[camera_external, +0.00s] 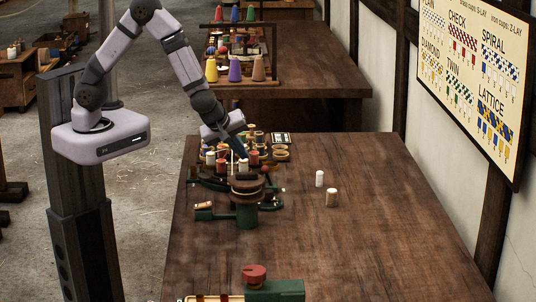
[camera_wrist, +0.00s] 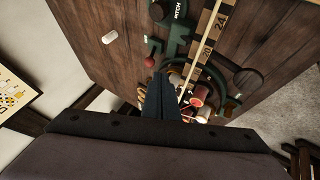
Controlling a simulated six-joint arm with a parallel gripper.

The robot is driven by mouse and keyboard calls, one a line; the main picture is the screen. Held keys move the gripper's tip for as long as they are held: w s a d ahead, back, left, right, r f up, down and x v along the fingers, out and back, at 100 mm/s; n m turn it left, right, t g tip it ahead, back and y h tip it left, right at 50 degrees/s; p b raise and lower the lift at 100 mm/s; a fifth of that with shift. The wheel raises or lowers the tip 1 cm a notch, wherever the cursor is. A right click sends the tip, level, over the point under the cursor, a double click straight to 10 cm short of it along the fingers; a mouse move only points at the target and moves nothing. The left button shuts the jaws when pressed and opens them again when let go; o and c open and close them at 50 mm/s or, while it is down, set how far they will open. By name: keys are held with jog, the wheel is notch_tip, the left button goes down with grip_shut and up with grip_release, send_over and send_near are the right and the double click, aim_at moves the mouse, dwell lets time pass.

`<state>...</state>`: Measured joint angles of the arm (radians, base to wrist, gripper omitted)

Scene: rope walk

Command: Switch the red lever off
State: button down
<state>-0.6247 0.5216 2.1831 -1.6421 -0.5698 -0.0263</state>
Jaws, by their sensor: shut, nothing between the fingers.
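A small red ball knob (camera_wrist: 149,62), which looks like the end of the red lever, shows in the wrist view just left of my fingertips, beside a green bracket. A small red ball (camera_external: 265,169) also shows at the right of the green braiding machine (camera_external: 247,215) in the external view; its arm is hard to make out, so I cannot tell its setting. My gripper (camera_external: 240,150) points down over the back of the machine, and in the wrist view its dark fingers (camera_wrist: 161,82) are together and empty. They appear close to the knob; contact cannot be told.
Several bobbins (camera_external: 222,165) crowd around the machine under my gripper. The table's right side (camera_external: 400,230) is clear.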

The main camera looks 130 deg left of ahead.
aim_at(265, 166)
jog(key=shift+x, duration=4.4)
jog(key=shift+r, duration=0.15)
jog(key=shift+w+a+r+p, duration=0.25)
jog(key=shift+a+r+p, duration=0.05)
jog(key=shift+p, duration=0.45)
jog(key=w+a+r+p, duration=0.1)
jog(key=p, duration=0.1)
jog(key=shift+p, duration=0.3)
jog(key=shift+w+a+p, duration=1.4)
jog(key=shift+p, duration=0.45)
jog(key=shift+r, duration=0.1)
